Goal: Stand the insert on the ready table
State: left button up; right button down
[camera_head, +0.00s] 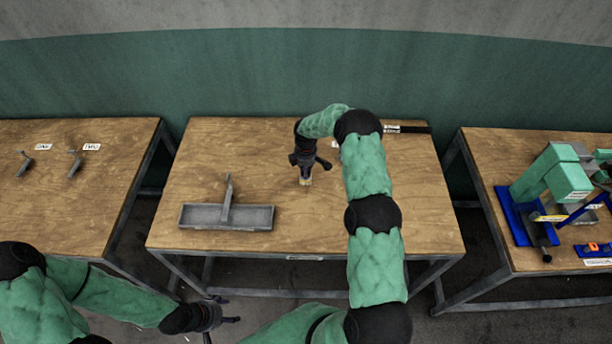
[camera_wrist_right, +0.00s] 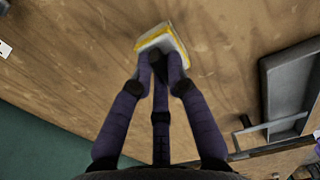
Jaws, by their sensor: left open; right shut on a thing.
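The insert (camera_wrist_right: 163,42) is a small pale block with a yellow edge. In the right wrist view it sits at the fingertips of my right gripper (camera_wrist_right: 160,65), which is shut on it. In the head view my right gripper (camera_head: 305,168) points down over the middle table (camera_head: 400,220), with the insert (camera_head: 305,181) small below it, at or just above the wood. I cannot tell whether it touches the table. My left gripper (camera_head: 215,312) is open and empty, low in front of the middle table.
A grey metal tray (camera_head: 190,216) with an upright handle stands left on the middle table. The left table (camera_head: 70,210) holds two small grey hooked parts with labels. The right table (camera_head: 490,220) carries a green and blue press (camera_head: 555,175). The middle table's front centre is clear.

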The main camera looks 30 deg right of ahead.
jog(key=shift+d+f+p, duration=0.1)
jog(key=shift+f+p, duration=0.2)
jog(key=shift+f, duration=1.25)
jog(key=shift+f, duration=0.15)
jog(key=c, duration=1.2)
grip_release()
